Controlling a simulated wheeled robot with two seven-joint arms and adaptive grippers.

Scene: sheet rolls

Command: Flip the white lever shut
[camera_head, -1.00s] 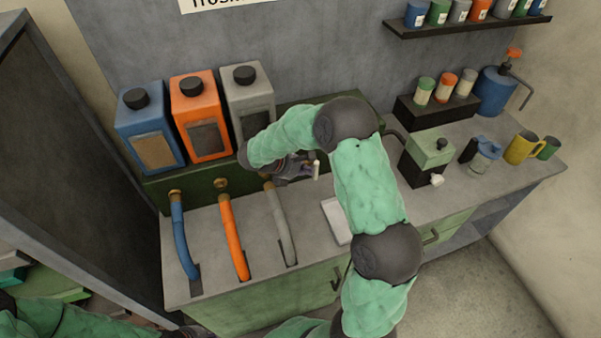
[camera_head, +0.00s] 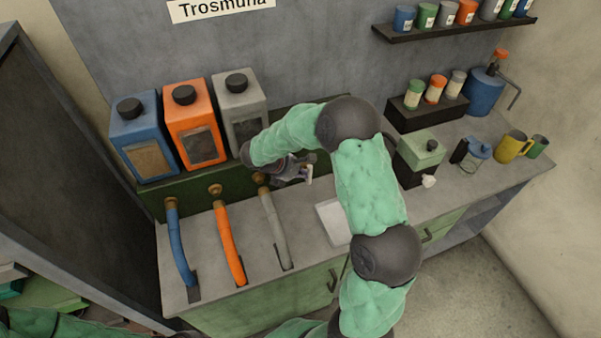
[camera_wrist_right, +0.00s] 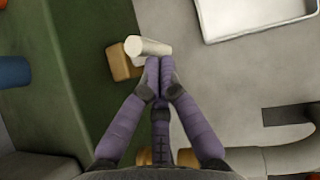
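The white lever (camera_head: 309,173) is a short pale cylinder at the green backing behind the counter, right of the grey hose. In the right wrist view the lever (camera_wrist_right: 148,47) sticks out from a brass-coloured block (camera_wrist_right: 124,62). My right gripper (camera_head: 297,172) is at the lever. In the wrist view the purple fingers of my right gripper (camera_wrist_right: 160,68) are closed together, with their tips right beside the lever, not around it. Whether they touch it is unclear. Part of my left arm shows at the lower left of the head view; its gripper cannot be made out.
Blue (camera_head: 145,140), orange (camera_head: 195,125) and grey (camera_head: 240,105) canisters stand at the back left, above matching hoses. A white tray (camera_head: 331,224) lies right of the grey hose (camera_head: 273,228). A green-topped box (camera_head: 420,152) and mugs stand farther right.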

